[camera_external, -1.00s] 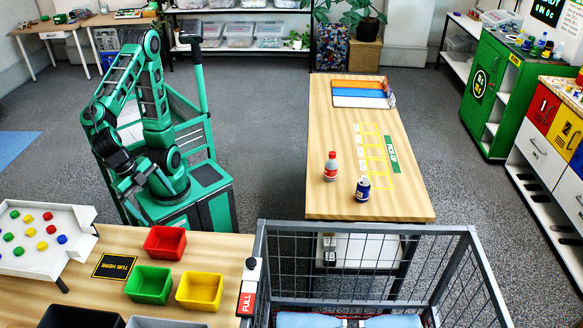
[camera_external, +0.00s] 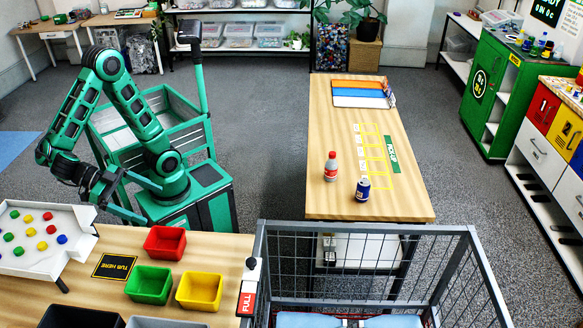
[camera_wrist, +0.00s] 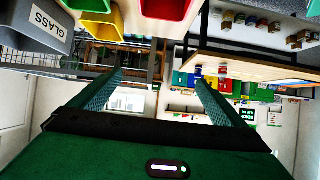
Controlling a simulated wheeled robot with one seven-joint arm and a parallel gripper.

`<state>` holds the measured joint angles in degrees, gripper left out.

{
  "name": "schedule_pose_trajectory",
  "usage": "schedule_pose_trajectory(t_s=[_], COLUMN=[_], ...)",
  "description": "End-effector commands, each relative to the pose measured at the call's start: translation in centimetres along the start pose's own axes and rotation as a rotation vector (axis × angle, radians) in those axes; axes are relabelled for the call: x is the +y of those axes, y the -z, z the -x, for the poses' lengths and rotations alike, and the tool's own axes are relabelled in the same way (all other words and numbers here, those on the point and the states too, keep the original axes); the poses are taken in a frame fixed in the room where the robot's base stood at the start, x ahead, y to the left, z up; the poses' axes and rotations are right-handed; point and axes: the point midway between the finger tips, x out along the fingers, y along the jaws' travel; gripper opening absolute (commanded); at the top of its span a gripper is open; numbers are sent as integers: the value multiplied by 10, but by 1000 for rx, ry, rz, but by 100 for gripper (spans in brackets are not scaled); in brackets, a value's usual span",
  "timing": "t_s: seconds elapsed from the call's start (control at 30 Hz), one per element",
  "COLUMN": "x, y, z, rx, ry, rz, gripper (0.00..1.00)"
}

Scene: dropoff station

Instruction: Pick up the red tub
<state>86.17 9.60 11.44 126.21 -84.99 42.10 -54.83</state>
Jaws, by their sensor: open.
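The red tub (camera_external: 165,243) stands on the wooden table at the lower left in the external view, behind the green tub (camera_external: 149,284) and the yellow tub (camera_external: 199,291). My gripper (camera_external: 132,214) is low at the table's far edge, left of the red tub and apart from it; my arm partly hides it. In the wrist view my gripper (camera_wrist: 158,78) is open, with nothing between its fingers. The red tub (camera_wrist: 175,8) is cut off at the top edge there, beside the yellow tub (camera_wrist: 103,20) and the green tub (camera_wrist: 88,5).
A black "TUB HERE" mat (camera_external: 114,266) lies left of the red tub. A white sorting tray (camera_external: 42,240) with coloured pieces is further left. A lever marked "FULL" (camera_external: 248,298) and a wire cage (camera_external: 360,262) are to the right. Dark and grey bins stand at the front.

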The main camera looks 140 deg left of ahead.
Motion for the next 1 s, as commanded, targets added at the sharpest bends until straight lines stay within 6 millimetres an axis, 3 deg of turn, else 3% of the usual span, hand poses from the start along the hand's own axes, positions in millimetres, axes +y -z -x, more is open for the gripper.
schedule_pose_trajectory(t_s=[0.83,1.0], x=[1,1], y=[-24,-64], z=[-12,-35], rx=[22,26], ry=[-2,-2], rz=[13,4], gripper=[96,96])
